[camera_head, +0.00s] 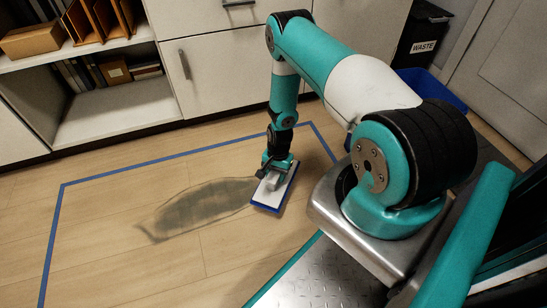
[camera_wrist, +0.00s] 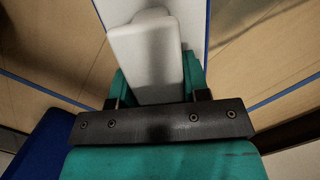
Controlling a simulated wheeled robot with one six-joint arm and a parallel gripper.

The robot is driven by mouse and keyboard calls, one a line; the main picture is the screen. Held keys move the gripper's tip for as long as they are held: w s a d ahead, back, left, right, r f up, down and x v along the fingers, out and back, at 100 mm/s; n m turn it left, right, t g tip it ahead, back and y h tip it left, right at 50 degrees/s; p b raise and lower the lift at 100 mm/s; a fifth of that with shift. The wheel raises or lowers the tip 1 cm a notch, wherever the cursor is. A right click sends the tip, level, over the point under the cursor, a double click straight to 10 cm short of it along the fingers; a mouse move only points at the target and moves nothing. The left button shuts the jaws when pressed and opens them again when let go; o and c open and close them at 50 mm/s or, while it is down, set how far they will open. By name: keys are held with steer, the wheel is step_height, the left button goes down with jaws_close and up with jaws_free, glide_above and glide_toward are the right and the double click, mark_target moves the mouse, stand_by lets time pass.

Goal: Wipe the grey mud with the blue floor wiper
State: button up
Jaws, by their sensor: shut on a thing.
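The grey mud (camera_head: 195,208) is a dark, streaky oval patch on the wood floor, left of my gripper in the head view. The blue floor wiper (camera_head: 273,191) has a white top and a blue lower edge, and it sits low at the floor by the patch's right end. My gripper (camera_head: 274,166) points down and is shut on the wiper's pale handle. In the wrist view, the handle (camera_wrist: 147,60) is between the teal fingers of my gripper (camera_wrist: 155,85). The wiper's underside is hidden, so contact with the floor is hard to tell.
Blue tape (camera_head: 150,170) outlines a floor area around the mud. White cabinets (camera_head: 225,70) and an open shelf (camera_head: 120,106) with binders stand behind. A black waste bin (camera_head: 421,40) and a blue bin (camera_head: 440,88) are at the back right. Floor left of the mud is clear.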

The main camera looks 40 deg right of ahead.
steer(key=shift+r+p, duration=0.95)
steer(key=shift+r, duration=0.5)
